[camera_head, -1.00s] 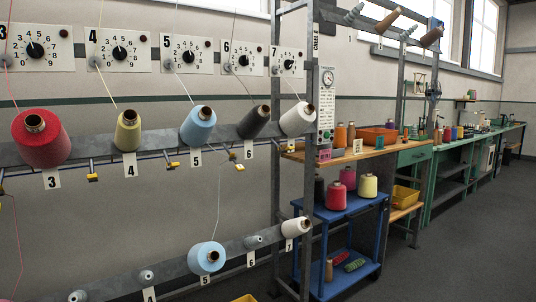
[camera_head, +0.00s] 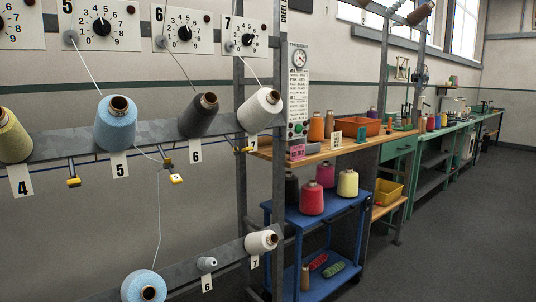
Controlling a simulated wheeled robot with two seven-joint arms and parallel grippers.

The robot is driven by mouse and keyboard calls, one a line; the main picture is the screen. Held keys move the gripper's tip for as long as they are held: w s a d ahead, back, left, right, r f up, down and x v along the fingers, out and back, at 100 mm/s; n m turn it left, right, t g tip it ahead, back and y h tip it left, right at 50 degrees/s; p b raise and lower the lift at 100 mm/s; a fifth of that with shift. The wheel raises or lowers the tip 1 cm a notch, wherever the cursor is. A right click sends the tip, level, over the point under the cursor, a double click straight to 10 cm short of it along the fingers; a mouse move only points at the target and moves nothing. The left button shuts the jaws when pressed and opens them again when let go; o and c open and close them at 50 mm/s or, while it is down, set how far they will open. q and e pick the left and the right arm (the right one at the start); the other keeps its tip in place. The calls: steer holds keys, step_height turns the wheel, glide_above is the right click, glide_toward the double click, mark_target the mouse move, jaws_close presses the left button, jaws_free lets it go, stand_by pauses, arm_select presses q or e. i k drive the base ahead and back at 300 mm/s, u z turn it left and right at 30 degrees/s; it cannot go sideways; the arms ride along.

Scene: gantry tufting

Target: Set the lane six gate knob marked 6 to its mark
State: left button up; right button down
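The lane six gate knob (camera_head: 184,34) is a black dial on a white numbered plate marked 6 (camera_head: 202,45), high on the wall at the upper left. Its pointer is too small to read surely. Below it, a dark grey cone (camera_head: 198,116) sits on the upper rail above a tag marked 6 (camera_head: 195,151). A thread runs from the plate's lower left down toward this cone. The lane five knob (camera_head: 102,27) is to its left and the lane seven knob (camera_head: 247,40) to its right. Neither of my grippers is in view.
A grey upright post (camera_head: 279,150) stands right of the plates. Beyond it are a wooden shelf (camera_head: 330,149) with an orange bin (camera_head: 358,127) and a blue cart (camera_head: 318,219) with cones. A lower rail (camera_head: 190,272) crosses the bottom left. The floor (camera_head: 430,240) at right is clear.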

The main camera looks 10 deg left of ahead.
mark_target(185, 32)
steer(key=u, duration=0.45)
steer(key=i, duration=0.4)
steer(key=u, duration=0.9)
